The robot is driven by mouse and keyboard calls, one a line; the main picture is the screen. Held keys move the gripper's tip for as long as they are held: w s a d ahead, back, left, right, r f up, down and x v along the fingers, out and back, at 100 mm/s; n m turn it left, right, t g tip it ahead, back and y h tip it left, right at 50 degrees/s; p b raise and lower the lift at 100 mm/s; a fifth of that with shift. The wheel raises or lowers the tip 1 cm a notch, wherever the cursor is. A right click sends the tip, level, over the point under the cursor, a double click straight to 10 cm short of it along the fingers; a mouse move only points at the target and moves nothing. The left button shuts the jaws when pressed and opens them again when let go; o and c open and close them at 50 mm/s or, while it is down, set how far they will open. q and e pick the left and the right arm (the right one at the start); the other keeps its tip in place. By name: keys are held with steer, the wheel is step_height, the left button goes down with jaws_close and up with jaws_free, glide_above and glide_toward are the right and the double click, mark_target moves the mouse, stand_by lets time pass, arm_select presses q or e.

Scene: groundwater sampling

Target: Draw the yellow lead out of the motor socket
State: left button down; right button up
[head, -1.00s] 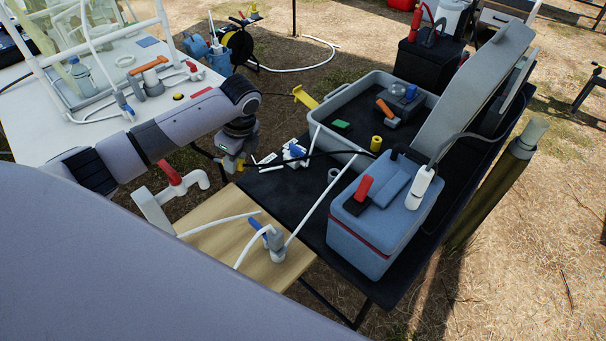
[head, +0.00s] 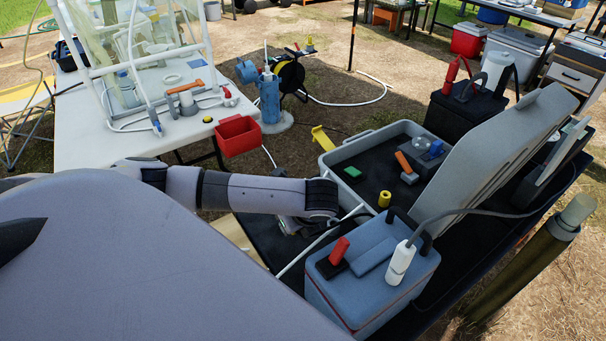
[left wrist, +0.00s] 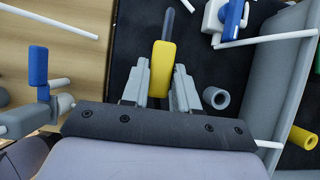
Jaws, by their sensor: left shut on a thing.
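My left gripper (left wrist: 160,88) points down over the black table surface and is shut on the yellow lead (left wrist: 162,66). The lead's yellow body sits between the two fingers, and a dark grey cable or rod sticks out of its far end. I cannot make out the motor socket or tell whether the lead is inside one. In the head view my left gripper (head: 292,226) is mostly hidden under its own arm, behind the blue cooler. My right gripper is not in view.
A grey hollow cylinder (left wrist: 217,97) stands close right of the fingers. A blue-handled valve (left wrist: 38,88) is at left, and a blue-and-white part (left wrist: 228,16) at upper right. The blue cooler (head: 340,300), grey tray (head: 345,180) and yellow cylinder (head: 384,198) are nearby.

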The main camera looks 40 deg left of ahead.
mark_target(289, 243)
arm_select(q)
steer(key=shift+f, duration=2.5)
steer(key=shift+f+b, duration=0.45)
steer(key=shift+f, duration=0.45)
steer(key=c, duration=1.9)
jaws_free()
steer(key=shift+s+d+f, duration=0.1)
steer(key=shift+s+f, duration=0.25)
steer(key=shift+f, duration=0.05)
steer(key=o, duration=1.1)
steer(key=shift+w+f, duration=0.1)
steer(key=shift+f, duration=0.05)
steer(key=shift+r, duration=0.3)
steer(key=r, duration=1.4)
steer(key=w+r, duration=0.1)
steer(key=r, duration=0.5)
steer(key=shift+w+r+p, duration=0.1)
steer(key=shift+r+p, duration=0.25)
steer(key=shift+r, duration=0.05)
